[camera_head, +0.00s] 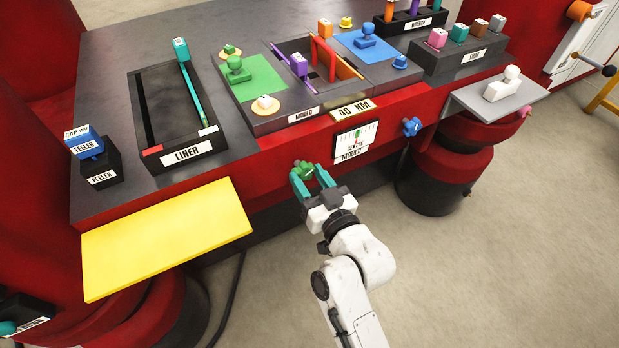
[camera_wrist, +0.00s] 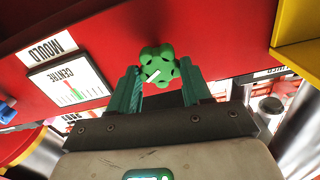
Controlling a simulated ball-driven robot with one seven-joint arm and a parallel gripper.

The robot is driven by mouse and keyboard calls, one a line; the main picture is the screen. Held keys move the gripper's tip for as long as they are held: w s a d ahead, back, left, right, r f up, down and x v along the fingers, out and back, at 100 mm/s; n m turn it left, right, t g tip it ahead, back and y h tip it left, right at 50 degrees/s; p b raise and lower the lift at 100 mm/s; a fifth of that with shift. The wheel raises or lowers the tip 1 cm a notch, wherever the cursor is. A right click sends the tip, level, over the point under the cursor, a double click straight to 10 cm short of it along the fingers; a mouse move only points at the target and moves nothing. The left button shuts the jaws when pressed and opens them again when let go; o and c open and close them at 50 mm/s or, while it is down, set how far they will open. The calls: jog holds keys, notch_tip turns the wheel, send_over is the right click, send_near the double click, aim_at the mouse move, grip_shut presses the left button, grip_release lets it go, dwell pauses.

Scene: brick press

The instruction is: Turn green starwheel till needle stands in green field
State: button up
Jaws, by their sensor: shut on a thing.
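The green starwheel (camera_head: 305,167) sits on the red front face of the press bench. It shows large in the wrist view (camera_wrist: 157,66), with a white mark on its face. My gripper (camera_head: 311,175) has its teal fingers on either side of the starwheel and is shut on it; the fingers also show in the wrist view (camera_wrist: 159,78). The white gauge plate (camera_head: 356,141), marked CENTRE and MOULD, is right of the starwheel. In the wrist view the gauge (camera_wrist: 68,86) shows a small green field and a red mark close together. The exact needle position is too small to tell.
A blue starwheel (camera_head: 411,126) sits right of the gauge. A yellow shelf (camera_head: 165,235) juts out at left, and a grey shelf (camera_head: 497,98) at right. The LINER tray (camera_head: 187,152) and mould station (camera_head: 290,119) are on the bench top. Floor at lower right is clear.

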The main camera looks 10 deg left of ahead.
jog(key=o, duration=1.1)
jog(key=shift+c, duration=0.2)
jog(key=b+v, duration=0.3)
jog(key=v, duration=0.8)
jog(key=shift+w, duration=0.1)
jog(key=s+d+f+m+g+h, duration=0.2)
jog(key=s+d+f+g+h, duration=0.6)
jog(key=d+f, duration=0.6)
jog(key=s+d+f+m+g+h, duration=0.1)
jog(key=s+d+m+g, duration=0.1)
jog(key=s+d, duration=0.4)
jog(key=s+d+f+m+g+h, duration=0.1)
jog(key=s+d+g, duration=0.3)
jog(key=s, duration=0.6)
jog(key=shift+s+d+f+m, duration=0.25)
jog(key=shift+d+m, duration=0.25)
jog(key=shift+d, duration=0.45)
